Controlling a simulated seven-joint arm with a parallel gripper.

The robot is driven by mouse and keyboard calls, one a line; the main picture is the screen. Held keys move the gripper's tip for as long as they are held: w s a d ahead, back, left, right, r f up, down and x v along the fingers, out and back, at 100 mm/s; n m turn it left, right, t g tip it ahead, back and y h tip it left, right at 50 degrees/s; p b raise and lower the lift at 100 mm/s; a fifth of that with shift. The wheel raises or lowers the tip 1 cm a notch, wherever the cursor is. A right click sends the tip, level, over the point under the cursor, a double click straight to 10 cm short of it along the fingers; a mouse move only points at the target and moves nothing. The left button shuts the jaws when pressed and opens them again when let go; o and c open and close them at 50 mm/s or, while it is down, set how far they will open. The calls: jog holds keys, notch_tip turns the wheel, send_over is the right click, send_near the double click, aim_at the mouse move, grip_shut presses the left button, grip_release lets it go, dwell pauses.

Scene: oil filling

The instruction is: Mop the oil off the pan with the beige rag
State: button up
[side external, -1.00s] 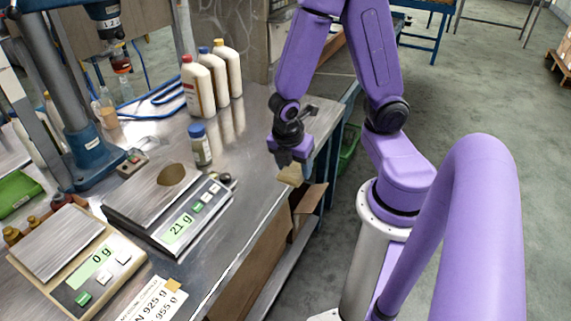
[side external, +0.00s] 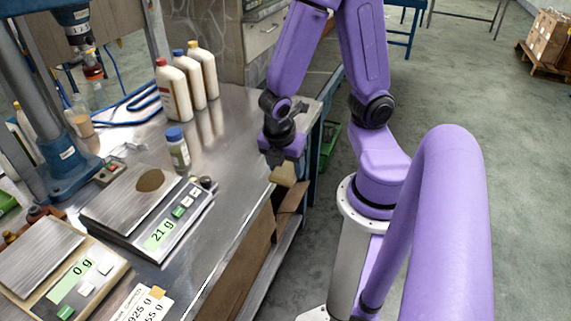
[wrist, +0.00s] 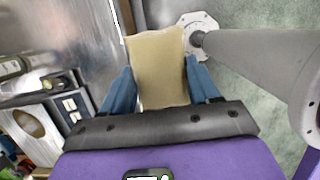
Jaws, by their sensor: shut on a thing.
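The beige rag (wrist: 158,65) is held between the blue fingers of my gripper (wrist: 158,88) in the wrist view. In the side external view the rag (side external: 284,174) hangs below my gripper (side external: 284,157), near the table's right edge and apart from the pan. The pan (side external: 118,208) is the flat metal plate of a scale reading 21 g, to the left of my gripper. A brown oil patch (side external: 150,180) lies on its far right part.
A second scale (side external: 40,258) reading 0 g stands at the front left. A blue-capped jar (side external: 177,152) stands behind the oily scale. Several white bottles (side external: 188,80) and a blue press (side external: 62,150) stand farther back. The table between jar and gripper is clear.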

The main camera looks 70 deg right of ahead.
jog(key=w+a+m, duration=0.2)
jog(key=w+a, duration=0.1)
jog(key=w, duration=0.8)
jog(key=w+a+m+g, duration=0.1)
jog(key=w+a+m, duration=0.2)
jog(key=w, duration=0.9)
jog(key=w+a+m+g, duration=0.1)
jog(key=w+a+m, duration=0.2)
jog(key=w, duration=0.9)
jog(key=shift+a+f+y, duration=0.3)
jog(key=shift+a+y, duration=0.1)
jog(key=shift+a, duration=0.15)
jog(key=shift+w+f+m, duration=0.1)
jog(key=shift+w+m, duration=0.4)
jog(key=shift+w, duration=0.35)
jog(key=shift+w+f, duration=0.1)
jog(key=shift+f, duration=2.5)
